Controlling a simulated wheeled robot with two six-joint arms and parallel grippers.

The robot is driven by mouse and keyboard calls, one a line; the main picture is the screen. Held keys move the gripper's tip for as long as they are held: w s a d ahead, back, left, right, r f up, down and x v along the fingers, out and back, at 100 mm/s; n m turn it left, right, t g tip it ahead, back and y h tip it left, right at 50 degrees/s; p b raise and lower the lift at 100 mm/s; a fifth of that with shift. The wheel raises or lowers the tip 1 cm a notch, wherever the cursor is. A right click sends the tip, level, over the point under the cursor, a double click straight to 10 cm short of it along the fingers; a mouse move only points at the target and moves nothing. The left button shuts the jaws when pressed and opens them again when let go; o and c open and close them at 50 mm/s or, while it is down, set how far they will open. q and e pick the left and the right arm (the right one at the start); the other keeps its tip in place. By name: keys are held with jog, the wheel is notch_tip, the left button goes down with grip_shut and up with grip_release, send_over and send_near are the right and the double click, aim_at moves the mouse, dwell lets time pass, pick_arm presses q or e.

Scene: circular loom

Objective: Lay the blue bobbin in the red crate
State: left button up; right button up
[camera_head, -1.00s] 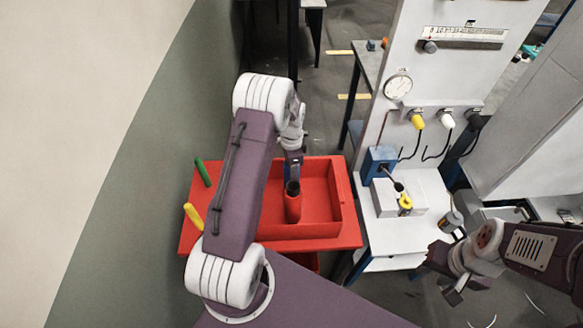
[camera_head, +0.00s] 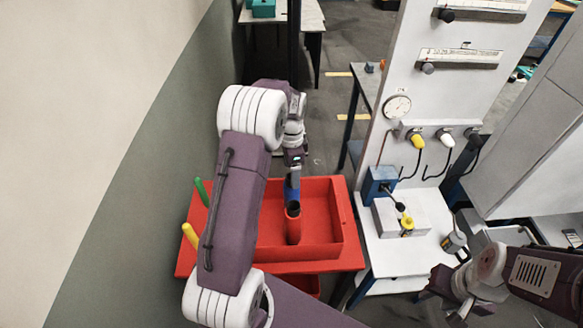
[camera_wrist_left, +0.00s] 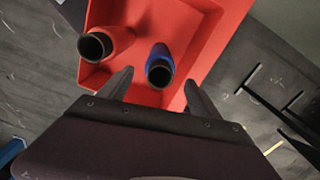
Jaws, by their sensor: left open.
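The blue bobbin (camera_head: 292,189) is in the red crate (camera_head: 347,240), beside a red bobbin (camera_head: 293,229). In the left wrist view, the blue bobbin (camera_wrist_left: 160,62) shows its dark hollow end towards the camera, to the right of the red bobbin (camera_wrist_left: 113,38). My left gripper (camera_wrist_left: 159,79) is open, its two fingers apart, one on each side of the blue bobbin in the picture, with gaps to it. In the head view my left arm hides the crate's left part. My right gripper (camera_head: 455,296) is at the lower right, away from the crate; its jaw gap is unclear.
A green peg (camera_head: 201,191) and a yellow peg (camera_head: 190,235) stand at the crate's left edge. To the right, a white table (camera_head: 394,258) carries a blue block (camera_head: 379,185) and a grey box. A tall white panel (camera_head: 400,75) rises behind it.

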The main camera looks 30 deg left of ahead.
pick_arm(q)
jog(key=shift+r, duration=1.5)
jog(key=s+d+n, duration=0.2)
jog(key=s+d, duration=0.1)
jog(key=s+d+n, duration=0.2)
jog(key=s+d, duration=0.1)
jog(key=shift+s+d+f+t, duration=0.1)
jog(key=shift+s+d+t, duration=0.05)
jog(key=shift+s+t, duration=0.2)
jog(key=s+d+f+n, duration=0.1)
jog(key=s+d+n, duration=0.1)
jog(key=s, duration=0.3)
jog(key=s+d+f+n, duration=0.1)
jog(key=s+d+n, duration=0.1)
jog(key=s, duration=0.4)
jog(key=shift+s+d+n, duration=0.25)
jog(key=shift+d+n, duration=0.15)
jog(key=shift+n, duration=0.4)
jog(key=shift+r+t, duration=0.1)
jog(key=shift+t, duration=0.15)
